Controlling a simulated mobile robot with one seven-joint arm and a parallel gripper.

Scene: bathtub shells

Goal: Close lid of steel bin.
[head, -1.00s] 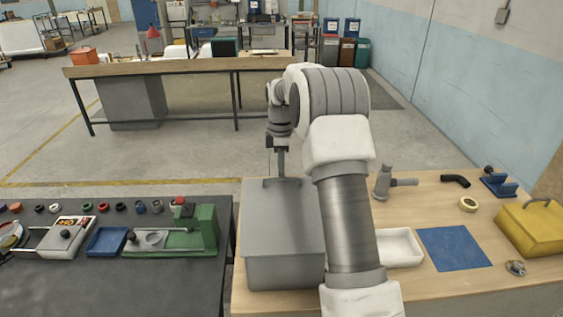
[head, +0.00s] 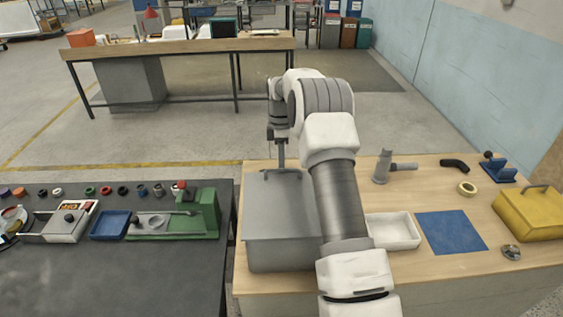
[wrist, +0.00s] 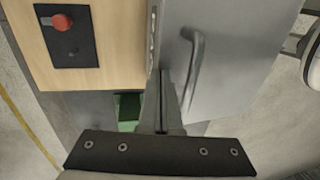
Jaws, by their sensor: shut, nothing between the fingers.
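The steel bin (head: 283,256) is a plain grey box on the wooden workbench, left of my arm in the head view. Its grey lid (head: 284,212) lies over the top and looks flat; I cannot tell whether a small gap remains. The lid also shows in the wrist view (wrist: 245,50), with a curved bar handle (wrist: 196,68). My gripper (head: 281,168) is shut and empty at the far edge of the lid, close to the handle. In the wrist view its fingers (wrist: 166,88) are together beside the handle; contact is unclear. My arm hides the bin's right side.
Right of the bin are a white tray (head: 397,236), a blue mat (head: 450,233) and a yellow box (head: 530,213). A grey tool (head: 383,168) stands behind the tray. A dark table (head: 130,270) with a green machine (head: 205,212) stands left, across a narrow gap.

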